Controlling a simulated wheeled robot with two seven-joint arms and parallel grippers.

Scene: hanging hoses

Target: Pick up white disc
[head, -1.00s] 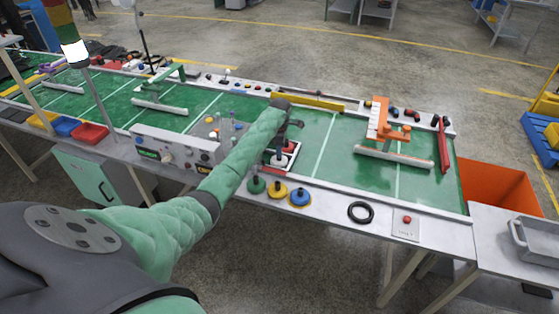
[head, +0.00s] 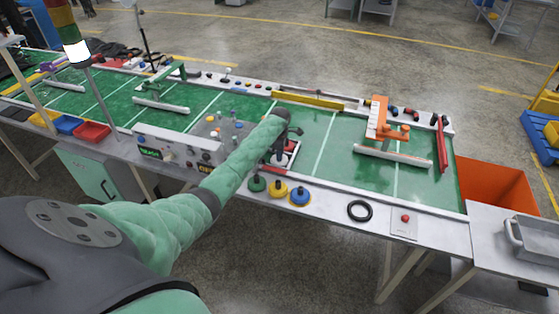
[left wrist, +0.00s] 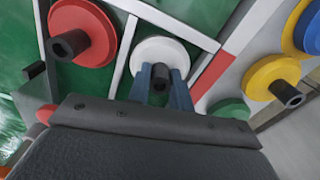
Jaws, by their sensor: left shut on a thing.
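The white disc (left wrist: 174,51) shows in the left wrist view, lying flat in a white-edged bay with a dark knob (left wrist: 160,73) standing up from its middle. My left gripper (left wrist: 161,88) has its two blue fingers on either side of that knob and is shut on it. In the head view my left gripper (head: 293,132) is low over the bay, and the arm largely hides the white disc. A red disc (left wrist: 92,28) with a dark knob lies to the left of it in the wrist view. My right gripper does not show.
Green (head: 257,184), yellow (head: 278,190) and blue (head: 299,196) discs stand on the table's front edge. A panel with knobs (head: 180,150) is left of the arm. Open green surface (head: 335,155) lies to the right.

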